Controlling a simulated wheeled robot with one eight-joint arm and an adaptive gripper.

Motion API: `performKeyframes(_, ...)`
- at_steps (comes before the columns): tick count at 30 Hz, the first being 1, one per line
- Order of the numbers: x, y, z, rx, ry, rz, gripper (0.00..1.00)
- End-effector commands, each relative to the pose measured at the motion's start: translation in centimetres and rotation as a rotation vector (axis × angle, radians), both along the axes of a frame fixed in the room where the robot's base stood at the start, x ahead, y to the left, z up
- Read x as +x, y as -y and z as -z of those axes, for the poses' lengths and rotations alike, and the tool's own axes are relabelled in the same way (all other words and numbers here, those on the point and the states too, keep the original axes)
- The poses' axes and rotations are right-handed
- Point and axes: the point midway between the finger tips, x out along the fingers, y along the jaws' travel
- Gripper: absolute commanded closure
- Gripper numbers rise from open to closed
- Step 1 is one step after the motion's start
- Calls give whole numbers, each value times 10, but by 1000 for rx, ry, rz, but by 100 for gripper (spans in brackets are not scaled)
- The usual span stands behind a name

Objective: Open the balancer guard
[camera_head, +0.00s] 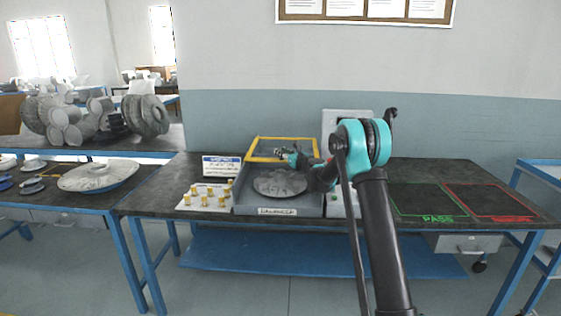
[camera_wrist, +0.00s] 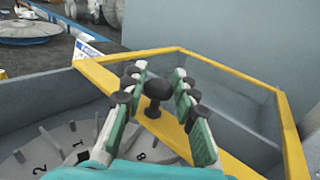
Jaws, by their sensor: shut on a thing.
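The balancer (camera_head: 236,203) is a grey open-topped box with a label on its front, at the middle of the bench. Its guard (camera_head: 258,139) is a yellow frame with a clear panel, raised at the rear of the box. The grey rotor disc (camera_head: 280,183) lies uncovered in front of it. In the wrist view, the guard's yellow frame (camera_wrist: 293,150) carries a black knob (camera_wrist: 157,90). My gripper (camera_wrist: 158,77) has its green-padded fingers on both sides of the knob, shut on it. In the head view my gripper (camera_head: 291,157) is small and partly hidden by my arm.
A pale board with several brass pieces (camera_head: 205,198) lies left of the balancer, with a sign (camera_head: 221,166) behind it. A light panel box (camera_head: 347,121) stands to the right, partly behind my arm. Green PASS (camera_head: 425,201) and red (camera_head: 490,201) outlined areas are empty at right.

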Motion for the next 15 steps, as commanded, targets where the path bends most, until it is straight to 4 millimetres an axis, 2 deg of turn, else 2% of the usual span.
performKeyframes(1, 16, 0, 0, 0, 0, 0, 100)
performKeyframes(6, 54, 1, 1, 0, 0, 1, 100)
performKeyframes(10, 74, 0, 0, 0, 0, 1, 100)
performKeyframes(15, 89, 0, 0, 0, 0, 1, 100)
